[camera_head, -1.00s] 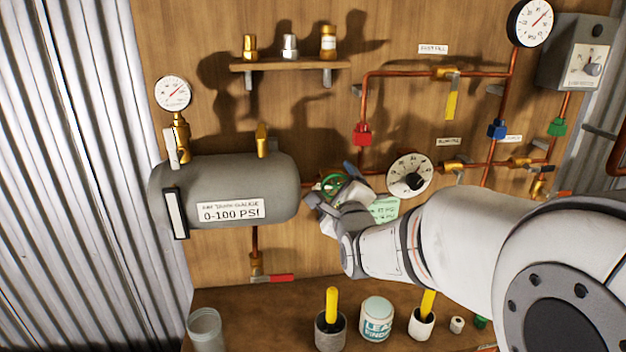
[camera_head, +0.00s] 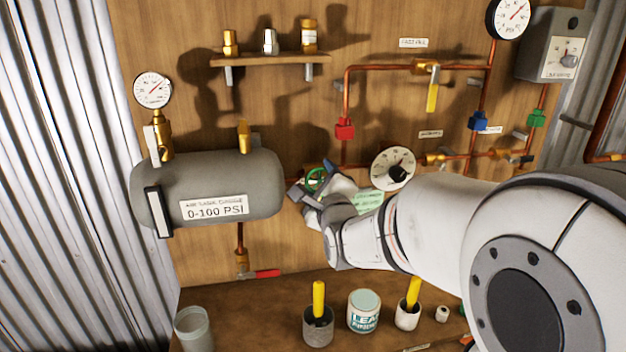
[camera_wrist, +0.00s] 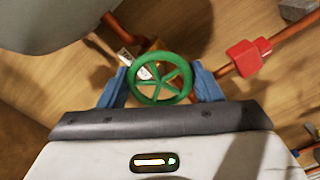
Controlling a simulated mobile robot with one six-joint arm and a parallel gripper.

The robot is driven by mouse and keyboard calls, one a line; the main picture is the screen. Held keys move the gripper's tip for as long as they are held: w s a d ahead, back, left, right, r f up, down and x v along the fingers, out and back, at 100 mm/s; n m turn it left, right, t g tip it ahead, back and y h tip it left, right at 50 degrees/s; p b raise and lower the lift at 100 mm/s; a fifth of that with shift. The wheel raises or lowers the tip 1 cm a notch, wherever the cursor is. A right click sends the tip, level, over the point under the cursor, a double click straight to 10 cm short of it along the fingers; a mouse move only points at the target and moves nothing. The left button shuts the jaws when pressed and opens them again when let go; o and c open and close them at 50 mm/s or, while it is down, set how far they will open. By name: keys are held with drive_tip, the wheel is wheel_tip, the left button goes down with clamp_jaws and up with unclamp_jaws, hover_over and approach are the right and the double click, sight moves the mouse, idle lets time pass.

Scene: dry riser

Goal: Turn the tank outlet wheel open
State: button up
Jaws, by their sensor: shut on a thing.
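The green tank outlet wheel (camera_wrist: 160,80) is a spoked handwheel in the middle of the wrist view, between my two blue fingers. My gripper (camera_wrist: 160,84) is shut on its rim, one finger at each side. In the head view the wheel (camera_head: 316,179) shows just right of the grey tank (camera_head: 262,185), partly hidden by my gripper (camera_head: 318,190). A brass body shows behind the wheel in the wrist view, with a small white tag beside it.
A red valve block (camera_head: 344,128) sits on the copper pipe above.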

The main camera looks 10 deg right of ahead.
drive_tip(key=shift+f+n+b, duration=0.15)
drive_tip(key=shift+n+b, duration=0.15)
drive_tip(key=shift+b, duration=0.3)
drive_tip(key=n+b, duration=0.2)
drive_tip(key=b, duration=0.2)
drive_tip(key=shift+f+n, duration=0.2)
drive_tip(key=shift+n, duration=0.2)
drive_tip(key=n+b, duration=0.5)
drive_tip(key=b, duration=0.2)
drive_tip(key=shift+b, duration=0.3)
drive_tip(key=n+b, duration=0.4)
drive_tip(key=n, duration=0.1)
drive_tip(key=shift+r+b, duration=0.1)
drive_tip(key=shift+b, duration=0.25)
drive_tip(key=shift+r+n+b, duration=0.2)
drive_tip(key=shift+n+b, duration=1.45)
drive_tip(key=shift+n, duration=0.35)
drive_tip(key=o, duration=1)
drive_tip(key=shift+c, duration=0.2)
